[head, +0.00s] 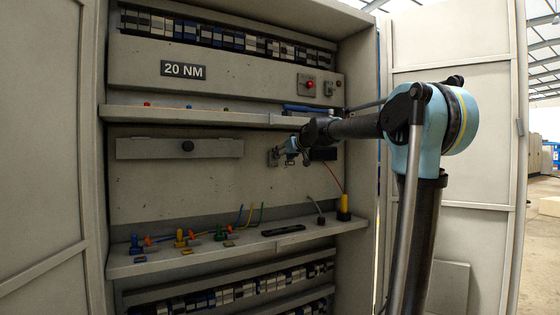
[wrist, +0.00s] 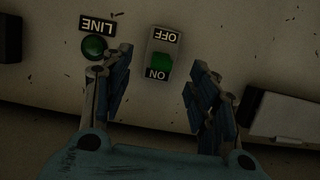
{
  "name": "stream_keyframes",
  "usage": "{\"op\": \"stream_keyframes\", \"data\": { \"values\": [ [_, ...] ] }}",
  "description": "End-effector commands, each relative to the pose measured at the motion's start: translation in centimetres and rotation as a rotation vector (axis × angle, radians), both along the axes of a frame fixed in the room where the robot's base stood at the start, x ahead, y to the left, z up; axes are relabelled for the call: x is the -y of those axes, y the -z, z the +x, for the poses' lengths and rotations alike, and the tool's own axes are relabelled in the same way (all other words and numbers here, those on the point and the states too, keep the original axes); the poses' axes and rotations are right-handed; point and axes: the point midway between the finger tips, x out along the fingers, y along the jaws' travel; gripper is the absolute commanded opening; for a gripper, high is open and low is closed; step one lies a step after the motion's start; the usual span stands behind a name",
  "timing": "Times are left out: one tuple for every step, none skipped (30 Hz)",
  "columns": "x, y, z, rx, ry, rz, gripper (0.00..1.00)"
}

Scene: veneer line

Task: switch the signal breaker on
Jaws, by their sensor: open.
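A switch (wrist: 161,64) on a pale plate shows in the wrist view, with an OFF label at the top and an ON label at the bottom, both upside down. Its green lever lies close to the ON label. A green lamp (wrist: 94,46) marked LINE is to its left. My gripper (wrist: 157,80) is open and empty, with one finger on each side of the switch; contact cannot be told. In the head view my gripper (head: 292,152) is at the cabinet's middle panel and hides most of the switch plate (head: 272,157).
A shelf (head: 160,262) below holds coloured plugs, a black bar (head: 283,230) and a yellow connector (head: 344,207) with a red wire. An upper ledge (head: 235,116) runs above my gripper. A pale box (wrist: 285,118) sits right of the fingers.

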Motion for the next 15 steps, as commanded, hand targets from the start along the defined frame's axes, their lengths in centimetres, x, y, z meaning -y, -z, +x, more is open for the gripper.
{"op": "stream_keyframes", "data": {
  "values": [
    [0.6, -0.3, -0.7, 0.000, 0.002, 0.000, 0.54],
    [0.9, -0.4, -1.1, -0.001, 0.003, 0.001, 0.54],
    [1.3, -0.6, -1.6, -0.001, 0.003, 0.001, 0.54],
    [1.5, -0.8, -2.0, 0.000, 0.003, 0.000, 0.54],
    [1.8, -1.0, -2.4, 0.000, 0.003, 0.000, 0.54],
    [2.2, -1.2, -3.0, 0.000, 0.002, 0.000, 0.54],
    [2.4, -1.3, -3.3, -0.001, 0.003, 0.001, 0.54],
    [2.7, -1.5, -3.6, -0.001, 0.003, 0.001, 0.54],
    [3.0, -1.6, -4.1, -0.001, 0.003, 0.001, 0.54],
    [3.2, -1.8, -4.4, 0.000, 0.003, 0.000, 0.54],
    [3.4, -1.9, -4.7, 0.000, 0.003, 0.000, 0.54],
    [3.7, -2.0, -5.0, 0.000, 0.003, 0.000, 0.54],
    [3.8, -2.1, -5.2, -0.001, 0.003, 0.001, 0.54],
    [4.0, -2.2, -5.5, -0.001, 0.003, 0.001, 0.54],
    [4.1, -2.3, -5.7, -0.001, 0.003, 0.001, 0.54]
  ]
}}
